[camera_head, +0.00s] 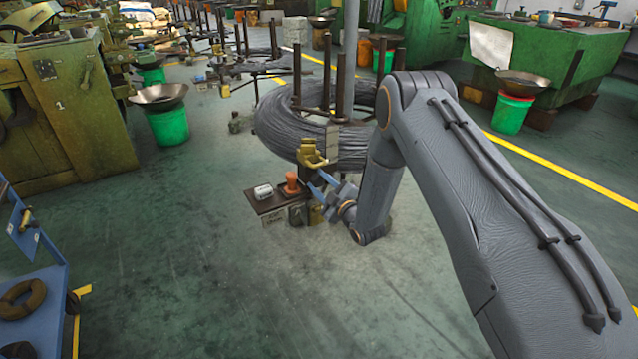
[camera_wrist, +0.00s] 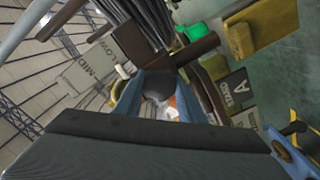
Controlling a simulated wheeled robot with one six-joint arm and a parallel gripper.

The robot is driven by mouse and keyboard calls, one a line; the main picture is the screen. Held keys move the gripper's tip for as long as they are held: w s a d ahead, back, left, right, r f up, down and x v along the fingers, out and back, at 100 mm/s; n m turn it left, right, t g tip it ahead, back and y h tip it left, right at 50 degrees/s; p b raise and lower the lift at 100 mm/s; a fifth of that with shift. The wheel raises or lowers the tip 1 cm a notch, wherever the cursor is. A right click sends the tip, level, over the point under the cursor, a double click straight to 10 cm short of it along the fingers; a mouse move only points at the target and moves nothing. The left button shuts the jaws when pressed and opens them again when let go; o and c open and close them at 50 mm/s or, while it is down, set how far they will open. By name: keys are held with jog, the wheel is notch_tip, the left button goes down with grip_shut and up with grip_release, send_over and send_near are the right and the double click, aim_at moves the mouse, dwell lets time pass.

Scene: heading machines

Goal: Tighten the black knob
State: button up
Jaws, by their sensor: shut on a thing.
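In the wrist view the black knob (camera_wrist: 158,86) shows as a dark rounded shape between the two blue fingers of my gripper (camera_wrist: 160,97). The fingers are shut on it, one at each side. In the head view my gripper (camera_head: 320,180) reaches in from the right to the small stand beside the wire coil. The knob cannot be made out in the head view; the fingers and the parts around them cover it.
The stand's dark shelf (camera_head: 272,204) carries an orange piece (camera_head: 291,182) and a white object (camera_head: 263,191), close to the fingers. A yellow part (camera_head: 312,154) sits just above. The big wire coil (camera_head: 272,130) is behind. Open floor (camera_head: 190,270) lies front left.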

jog(key=m, duration=0.5)
jog(key=shift+m+b, duration=0.4)
jog(key=m, duration=0.6)
jog(key=shift+b, duration=0.4)
jog(key=m, duration=0.4)
jog(key=shift+m, duration=0.4)
jog(key=shift+m+b, duration=0.4)
jog(key=shift+m, duration=1.6)
jog(key=o, duration=0.8)
jog(key=shift+c, duration=0.2)
